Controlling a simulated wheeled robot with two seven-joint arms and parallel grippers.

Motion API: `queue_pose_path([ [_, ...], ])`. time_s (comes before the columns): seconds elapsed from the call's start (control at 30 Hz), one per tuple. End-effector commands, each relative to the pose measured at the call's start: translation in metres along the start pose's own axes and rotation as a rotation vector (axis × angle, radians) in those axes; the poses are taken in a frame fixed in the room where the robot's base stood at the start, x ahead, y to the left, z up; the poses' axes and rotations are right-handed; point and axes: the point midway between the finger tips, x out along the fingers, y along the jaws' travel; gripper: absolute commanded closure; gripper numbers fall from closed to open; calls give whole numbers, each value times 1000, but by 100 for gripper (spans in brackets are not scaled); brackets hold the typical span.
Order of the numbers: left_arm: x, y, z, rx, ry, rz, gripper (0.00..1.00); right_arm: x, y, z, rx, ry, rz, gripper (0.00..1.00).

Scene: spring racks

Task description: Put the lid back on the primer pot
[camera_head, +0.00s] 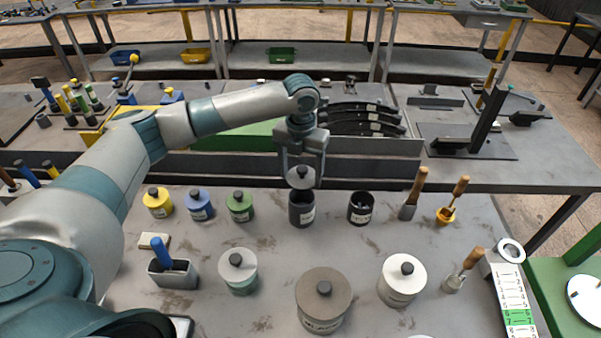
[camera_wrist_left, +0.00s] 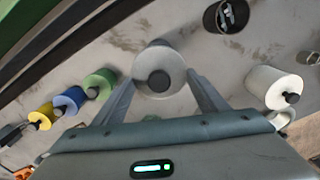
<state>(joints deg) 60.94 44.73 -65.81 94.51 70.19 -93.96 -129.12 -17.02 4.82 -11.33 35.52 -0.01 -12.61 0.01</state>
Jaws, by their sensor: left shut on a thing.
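My left gripper (camera_head: 302,168) reaches down over the middle of the bench, its two fingers on either side of a round grey lid with a dark knob (camera_head: 301,181). A dark pot with a pale label (camera_head: 301,213) stands upright directly below the lid. The lid hides part of its mouth, and I cannot tell whether lid and pot touch. My right gripper is not in view.
An open black pot (camera_head: 361,210) stands close on the right. Yellow (camera_head: 158,205), blue (camera_head: 200,207) and green (camera_head: 240,208) lidded pots stand left. Larger lidded tins, one brown (camera_head: 324,301), one white (camera_head: 402,282), stand in front. A raised ledge (camera_head: 370,167) runs behind.

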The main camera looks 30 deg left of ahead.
Motion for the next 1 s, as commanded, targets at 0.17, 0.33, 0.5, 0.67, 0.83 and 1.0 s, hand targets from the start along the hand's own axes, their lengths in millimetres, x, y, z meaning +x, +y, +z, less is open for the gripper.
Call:
queue_pose_path([
  [0.17, 3, 0, 0, 0, 0, 0, 56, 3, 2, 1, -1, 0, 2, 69],
  [0.33, 11, 0, 0, 0, 0, 0, 56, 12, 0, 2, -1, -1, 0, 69],
  [0.5, 23, 0, 0, 0, -1, 0, 56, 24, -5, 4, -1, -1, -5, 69],
  [0.67, 35, 0, 0, 0, -1, 0, 56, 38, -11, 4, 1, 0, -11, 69],
  [0.83, 45, 0, 0, -1, 0, 0, 56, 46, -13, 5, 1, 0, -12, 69],
  [1.0, 56, 0, 0, -1, 1, -1, 56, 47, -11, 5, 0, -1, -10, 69],
])
